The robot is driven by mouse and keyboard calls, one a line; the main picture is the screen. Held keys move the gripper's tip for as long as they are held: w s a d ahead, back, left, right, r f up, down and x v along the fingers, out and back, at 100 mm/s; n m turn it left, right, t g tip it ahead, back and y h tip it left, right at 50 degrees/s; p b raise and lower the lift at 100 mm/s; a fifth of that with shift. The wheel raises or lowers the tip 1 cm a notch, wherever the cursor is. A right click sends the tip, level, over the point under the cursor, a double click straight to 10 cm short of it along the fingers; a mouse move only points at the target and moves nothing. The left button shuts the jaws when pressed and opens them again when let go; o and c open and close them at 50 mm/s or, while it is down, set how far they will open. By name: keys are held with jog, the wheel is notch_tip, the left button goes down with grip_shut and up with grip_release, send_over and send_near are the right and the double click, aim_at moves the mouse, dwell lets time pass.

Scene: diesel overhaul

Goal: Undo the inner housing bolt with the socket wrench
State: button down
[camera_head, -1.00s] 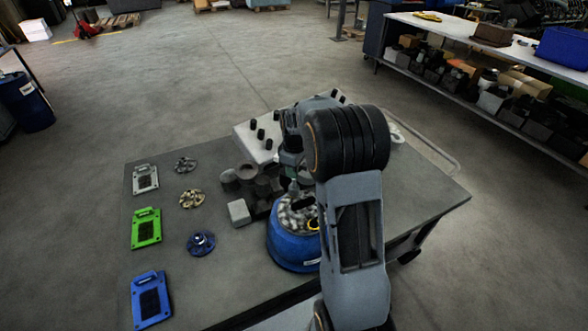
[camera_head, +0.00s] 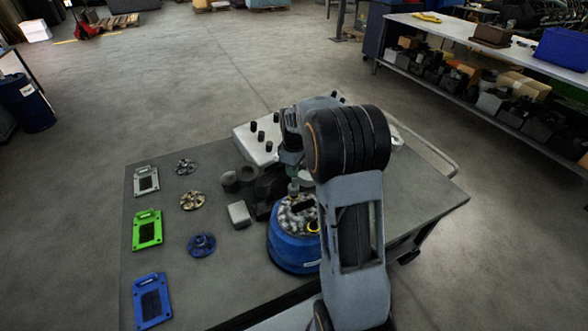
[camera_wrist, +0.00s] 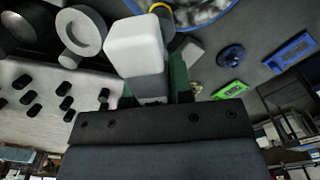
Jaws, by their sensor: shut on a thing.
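The blue round housing (camera_head: 292,250) stands on the table below my arm, with mottled grey contents and a yellow ring at its top. My gripper (camera_head: 292,178) is at its upper rim, pointing down and partly hidden by my arm. In the wrist view my gripper (camera_wrist: 155,98) is shut on a pale, rounded block-shaped tool (camera_wrist: 137,48), seemingly the socket wrench. A green part shows beside it. The housing's blue rim (camera_wrist: 222,20) is at the top of that view, beyond the tool. The tool's tip and the inner bolt cannot be made out, so contact is unclear.
Blue (camera_head: 152,300), green (camera_head: 147,230) and grey (camera_head: 146,180) plates line the table's left side, beside several round parts. A light block with black pegs (camera_head: 252,148) stands behind the housing. Dark cylinders and a grey block (camera_head: 239,214) are close on its left.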

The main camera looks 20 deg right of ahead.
jog(key=m, duration=1.5)
jog(key=shift+m, duration=0.4)
jog(key=m, duration=0.8)
jog(key=shift+a, duration=0.1)
jog(key=m, duration=0.3)
jog(key=shift+m, duration=0.4)
jog(key=m, duration=0.4)
